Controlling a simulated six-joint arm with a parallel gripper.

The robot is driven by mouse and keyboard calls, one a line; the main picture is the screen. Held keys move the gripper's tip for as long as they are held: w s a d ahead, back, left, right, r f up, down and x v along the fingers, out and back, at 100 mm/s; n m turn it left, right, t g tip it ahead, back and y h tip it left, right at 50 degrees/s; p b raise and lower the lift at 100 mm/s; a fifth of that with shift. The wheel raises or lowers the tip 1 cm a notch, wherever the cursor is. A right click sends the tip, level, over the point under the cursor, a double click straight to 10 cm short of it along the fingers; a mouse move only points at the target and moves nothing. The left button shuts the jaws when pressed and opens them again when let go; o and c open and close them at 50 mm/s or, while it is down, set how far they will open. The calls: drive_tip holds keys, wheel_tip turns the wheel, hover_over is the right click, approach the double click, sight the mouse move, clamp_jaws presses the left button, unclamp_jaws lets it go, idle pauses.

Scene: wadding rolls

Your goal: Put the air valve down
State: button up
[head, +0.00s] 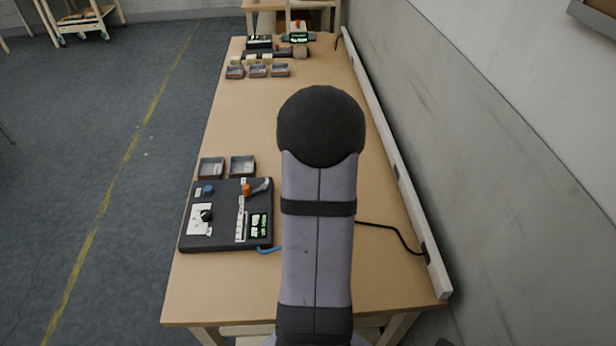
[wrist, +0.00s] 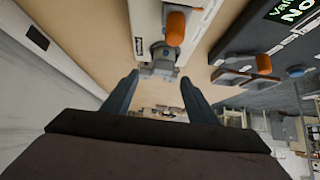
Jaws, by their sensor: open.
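A grey fitting (wrist: 165,54) with an orange cylinder (wrist: 175,28) beside it shows in the wrist view, against a white block or strip. I take it to be the air valve, but cannot be sure. My gripper (wrist: 158,92) is open, with one finger on each side below the fitting and a gap between them. The fitting looks just beyond the fingertips; I cannot tell whether anything touches it or what it rests on. In the head view my arm hides the gripper and this spot.
A black panel (head: 224,243) with a blue knob (head: 208,189), an orange-and-grey part (head: 247,190) and a lit display (head: 258,225) lies left of my arm. Two small trays (head: 242,166) stand behind it. The table's middle is clear. A wall rail (head: 385,150) runs along the right.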

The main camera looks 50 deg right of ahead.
drive_tip(key=shift+w+d+f, duration=0.3)
drive_tip(key=shift+w+f, duration=0.1)
drive_tip(key=shift+f, duration=0.1)
drive_tip(key=shift+f, duration=0.1)
drive_tip(key=shift+p+x, duration=0.7)
drive_tip(key=shift+x, duration=1.8)
drive_tip(key=shift+w+a, duration=0.1)
drive_tip(key=shift+w, duration=0.05)
drive_tip(key=c, duration=1.3)
wheel_tip(320, 180, up, 10)
drive_tip(key=shift+r+p, duration=0.1)
drive_tip(key=shift+p, duration=1.05)
